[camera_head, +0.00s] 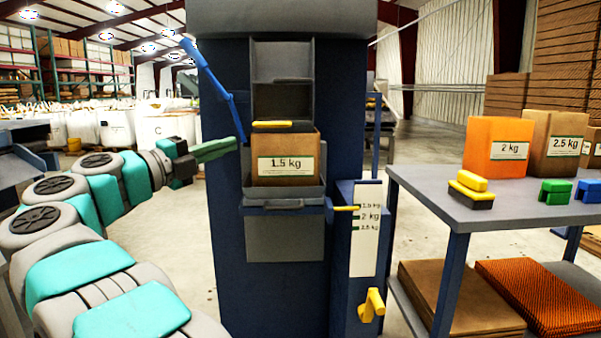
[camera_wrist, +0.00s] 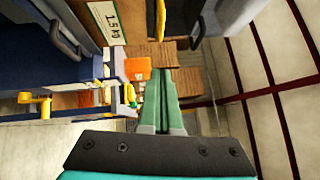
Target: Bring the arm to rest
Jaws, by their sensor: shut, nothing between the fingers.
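My arm reaches in from the left in the head view, with teal and grey links. My gripper (camera_head: 215,150) has green fingers, shut and empty, pointing right at the left side of the dark blue machine (camera_head: 229,268). The fingertips appear close to the lower end of a blue lever (camera_head: 212,78); I cannot tell whether they touch. In the wrist view the green fingers (camera_wrist: 163,100) lie together with nothing between them. A brown 1.5 kg box (camera_head: 285,158) stands in the machine's bay, with a yellow and black piece (camera_head: 285,124) above it.
At right a grey table (camera_head: 430,183) holds an orange 2 kg box (camera_head: 497,147), a brown 2.5 kg box (camera_head: 551,142) and yellow, green and blue blocks. A scale plate (camera_head: 364,245) with a yellow pointer and a yellow handle (camera_head: 372,305) are on the machine's right. Clear floor shows below my gripper.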

